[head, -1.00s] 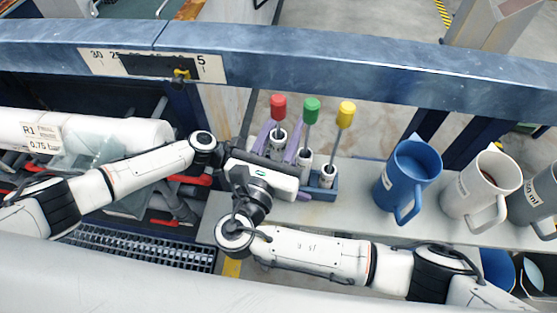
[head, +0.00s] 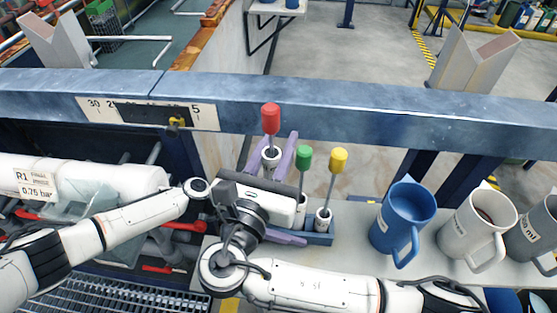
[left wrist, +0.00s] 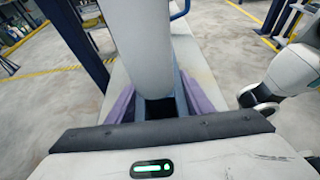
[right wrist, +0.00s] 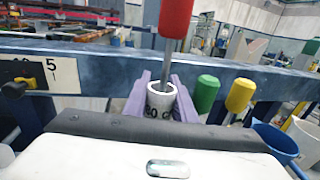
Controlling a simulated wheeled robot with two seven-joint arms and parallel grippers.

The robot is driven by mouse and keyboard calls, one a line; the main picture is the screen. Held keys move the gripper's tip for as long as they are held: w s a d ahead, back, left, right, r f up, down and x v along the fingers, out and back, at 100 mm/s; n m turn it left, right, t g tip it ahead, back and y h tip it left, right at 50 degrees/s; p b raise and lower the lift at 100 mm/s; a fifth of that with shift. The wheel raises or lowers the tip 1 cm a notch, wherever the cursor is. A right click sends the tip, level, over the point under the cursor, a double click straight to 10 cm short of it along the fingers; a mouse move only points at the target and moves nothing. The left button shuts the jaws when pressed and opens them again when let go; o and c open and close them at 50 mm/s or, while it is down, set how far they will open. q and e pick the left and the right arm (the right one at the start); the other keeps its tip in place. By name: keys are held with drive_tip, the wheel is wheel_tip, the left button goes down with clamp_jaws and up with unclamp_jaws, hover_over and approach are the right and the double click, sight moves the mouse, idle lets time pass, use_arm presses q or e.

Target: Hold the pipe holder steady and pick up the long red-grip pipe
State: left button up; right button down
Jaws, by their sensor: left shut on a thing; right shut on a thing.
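The long red-grip pipe (head: 271,118) stands upright, its red grip well above the green-grip pipe (head: 304,158) and yellow-grip pipe (head: 339,160). My right gripper (right wrist: 160,98) has its purple fingers shut around the white sleeve (right wrist: 161,101) at the pipe's lower part. The sleeve's bottom is hidden in the head view. The blue pipe holder (head: 319,239) stands on the pale shelf, with the green-grip and yellow-grip pipes in it. My left gripper (left wrist: 158,103) is low, shut on the holder, with one purple finger along each side. A large white cylinder partly covers the left wrist view.
A blue mug (head: 400,218), a white mug (head: 477,220) and a grey mug (head: 535,235) stand right of the holder. A blue rail (head: 330,98) runs behind. A large white roll (head: 90,182) lies at left. Open floor shows beyond the rail.

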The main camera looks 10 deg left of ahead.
drive_tip(key=shift+r, duration=1.05)
use_arm(q)
drive_tip(key=o, duration=1.2)
drive_tip(key=v, duration=1)
drive_tip(key=shift+a+r, duration=0.1)
drive_tip(key=shift+a, duration=0.25)
drive_tip(key=shift+a+r, duration=0.25)
drive_tip(key=shift+a, duration=0.35)
drive_tip(key=shift+s, duration=0.1)
